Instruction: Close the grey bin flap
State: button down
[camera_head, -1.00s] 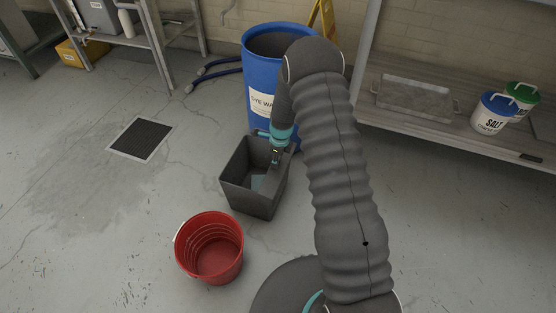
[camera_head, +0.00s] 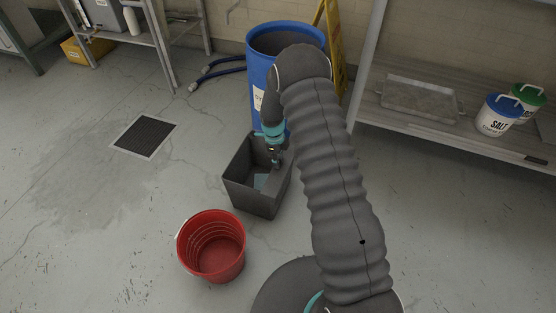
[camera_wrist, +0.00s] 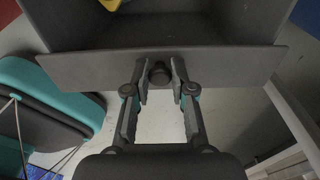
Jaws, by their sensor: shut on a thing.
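The grey bin (camera_head: 240,186) stands open on the floor, with something pale blue inside it. In the wrist view its dark inside (camera_wrist: 165,25) fills the top, behind the grey flap (camera_wrist: 85,68), which runs as a wide panel across the picture. A small round dark knob (camera_wrist: 160,73) sits at the middle of the flap's near edge. My gripper (camera_wrist: 160,80) has a finger on each side of this knob and is shut on it. In the head view my gripper (camera_head: 276,158) is at the bin's right side; the arm hides much of the flap there.
A blue drum (camera_head: 262,85) stands close behind the bin. A red bucket (camera_head: 213,248) is in front of it. A shelf (camera_head: 400,122) with tubs is at the right. A floor grate (camera_head: 144,137) lies at the left, with open floor around it.

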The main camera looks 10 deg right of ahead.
jog(key=c, duration=1)
grip_release()
jog(key=r, duration=0.8)
jog(key=a+r, duration=0.1)
jog(key=r, duration=0.3)
jog(key=shift+w, duration=0.3)
